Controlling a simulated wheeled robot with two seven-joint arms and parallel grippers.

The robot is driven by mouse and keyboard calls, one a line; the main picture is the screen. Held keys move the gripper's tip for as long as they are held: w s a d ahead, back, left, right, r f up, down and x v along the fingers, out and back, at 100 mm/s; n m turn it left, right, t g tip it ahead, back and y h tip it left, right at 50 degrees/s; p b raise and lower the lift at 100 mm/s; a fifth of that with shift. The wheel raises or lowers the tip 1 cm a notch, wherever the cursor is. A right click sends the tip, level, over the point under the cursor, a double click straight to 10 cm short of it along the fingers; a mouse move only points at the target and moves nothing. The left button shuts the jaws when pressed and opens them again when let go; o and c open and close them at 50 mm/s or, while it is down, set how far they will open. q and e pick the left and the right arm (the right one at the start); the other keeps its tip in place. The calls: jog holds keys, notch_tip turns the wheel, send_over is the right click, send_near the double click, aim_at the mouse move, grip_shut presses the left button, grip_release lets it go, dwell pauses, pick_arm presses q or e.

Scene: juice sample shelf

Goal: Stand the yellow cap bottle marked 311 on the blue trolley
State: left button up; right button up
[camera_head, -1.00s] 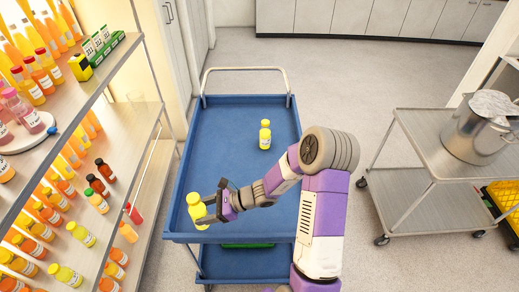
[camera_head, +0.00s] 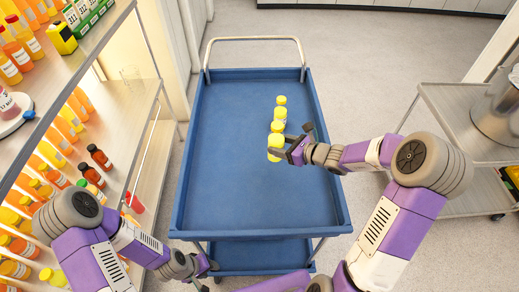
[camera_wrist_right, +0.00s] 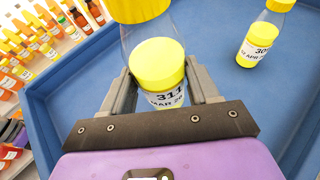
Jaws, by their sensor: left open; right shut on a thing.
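The yellow-capped bottle marked 311 (camera_wrist_right: 165,95) is between my right gripper's fingers in the right wrist view, with label facing the camera. In the head view this bottle (camera_head: 275,148) is upright over the right half of the blue trolley (camera_head: 220,150). My right gripper (camera_head: 284,151) reaches it from the right and is shut on it. Whether its base touches the deck I cannot tell. My left gripper (camera_head: 208,266) is open and empty, low by the trolley's near left corner.
Another yellow-capped bottle, marked 304 (camera_wrist_right: 258,45), stands on the deck just beyond the held one; the head view shows it too (camera_head: 280,113). The deck's left half is clear. A bottle shelf (camera_head: 120,100) is at left, a steel cart (camera_head: 455,125) at right.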

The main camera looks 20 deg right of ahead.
jog(key=w+d+m+t+h+b, duration=0.25)
jog(key=w+d+h+b, duration=0.2)
jog(key=b, duration=0.25)
jog(key=shift+m+g+y, duration=0.35)
jog(key=shift+m+y, duration=0.1)
jog(key=f+b, duration=0.1)
jog(key=f, duration=0.2)
jog(key=f+b, duration=0.1)
jog(key=f, duration=0.2)
jog(key=f+b, duration=0.1)
jog(key=f, duration=0.3)
jog(key=shift+d, duration=0.25)
pick_arm(q)
notch_tip(320, 180, down, 12)
pick_arm(e)
jog(key=shift+s, duration=0.1)
pick_arm(q)
jog(key=shift+w, duration=0.1)
pick_arm(e)
jog(key=shift+r, duration=0.1)
pick_arm(q)
jog(key=shift+f, duration=0.1)
pick_arm(e)
jog(key=shift+f+b, duration=0.2)
jog(key=shift+b, duration=0.2)
pick_arm(q)
jog(key=shift+f, duration=0.15)
pick_arm(e)
jog(key=o, duration=1.3)
jog(key=shift+c, duration=0.2)
